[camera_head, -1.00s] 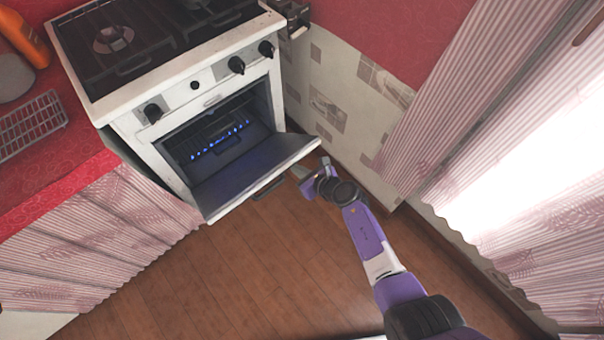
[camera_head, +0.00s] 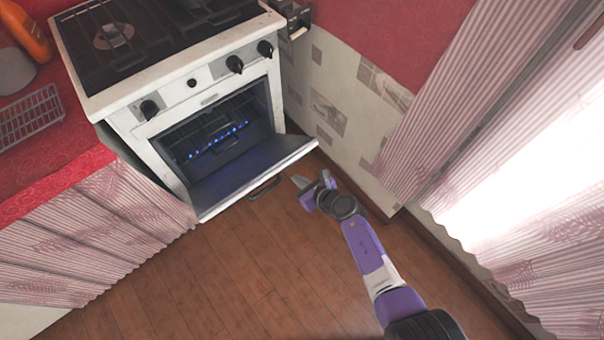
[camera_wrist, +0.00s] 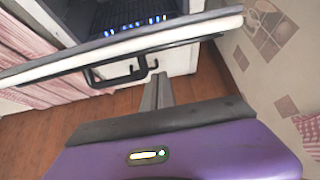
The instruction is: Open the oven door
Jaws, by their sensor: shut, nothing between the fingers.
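The white oven (camera_head: 195,110) stands at the upper left in the head view, with its door (camera_head: 240,175) swung down and open. Blue lights glow inside the cavity (camera_head: 215,138). The door's dark handle (camera_head: 264,188) is on its outer face, below the top edge. In the wrist view the door edge (camera_wrist: 120,47) runs across the top, with the handle (camera_wrist: 118,75) under it. My gripper (camera_head: 302,182) is shut and empty, just right of the door and handle, apart from the handle. Its fingers show in the wrist view (camera_wrist: 157,92), pointing toward the door.
A patterned wall (camera_head: 340,105) and pink curtains (camera_head: 440,120) are close on the right. A red counter (camera_head: 60,160) with a wire rack (camera_head: 30,115) and an orange bottle (camera_head: 25,32) is at left. The wooden floor (camera_head: 210,270) is clear.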

